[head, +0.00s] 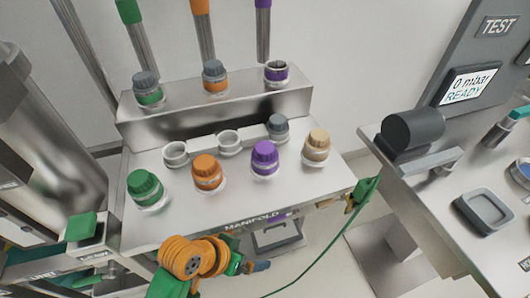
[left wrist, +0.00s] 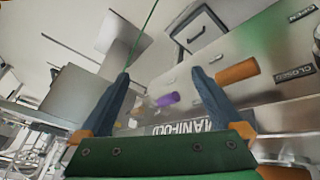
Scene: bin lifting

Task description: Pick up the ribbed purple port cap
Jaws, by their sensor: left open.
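The ribbed purple port cap (head: 264,155) stands upright on a port on the top plate of the manifold (head: 240,209), between an orange cap (head: 207,170) and a beige cap (head: 317,143). My left gripper (head: 259,266) is low in front of the manifold's front edge, apart from the cap. In the left wrist view, its two dark fingers (left wrist: 161,76) are spread, with nothing held between them. A purple cylinder (left wrist: 167,100) shows beyond the fingers near the manifold label; I cannot tell whether it is the same cap. My right gripper is not in view.
A green cap (head: 144,186) and a grey cap (head: 278,127) are also on the plate, beside two open ports (head: 176,153). A raised ledge (head: 220,115) with several fittings stands behind. A green cord hangs at the plate's right corner. An instrument bench (head: 430,192) stands right.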

